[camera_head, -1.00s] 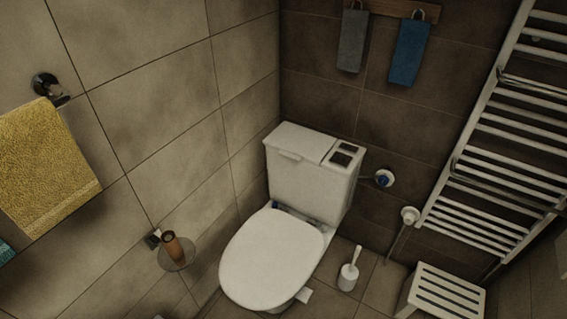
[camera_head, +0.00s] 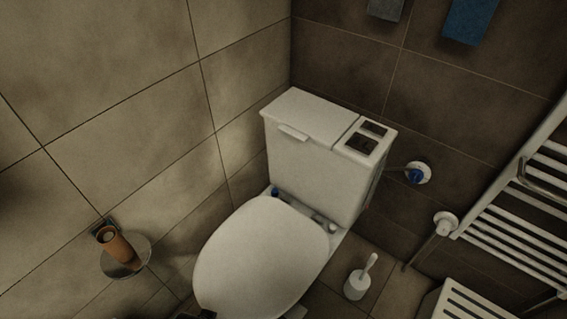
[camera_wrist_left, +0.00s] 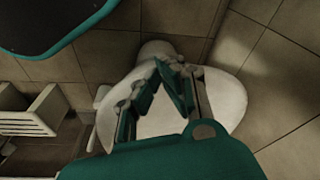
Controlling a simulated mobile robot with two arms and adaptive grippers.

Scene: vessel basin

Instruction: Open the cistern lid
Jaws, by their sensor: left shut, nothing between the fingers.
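The white cistern (camera_head: 310,178) stands in the corner behind the toilet bowl. Its lid (camera_head: 312,113) lies flat and closed on the left part of the top, with a small handle tab (camera_head: 293,132) at the front edge. My left gripper (camera_wrist_left: 166,78) shows in the left wrist view, with teal fingers, shut and empty. Behind its fingers is a white rounded form (camera_wrist_left: 232,100), apparently the toilet; the cistern lid cannot be made out there. The gripper is not clearly visible in the head view, and my right gripper is not in view.
The closed toilet seat (camera_head: 262,255) is in front of the cistern. A flush panel (camera_head: 366,137) is beside the lid. A glass shelf with a brown cup (camera_head: 115,244) is on the left wall. A toilet brush (camera_head: 358,280), towel radiator (camera_head: 525,220) and white stool (camera_head: 470,303) are at right.

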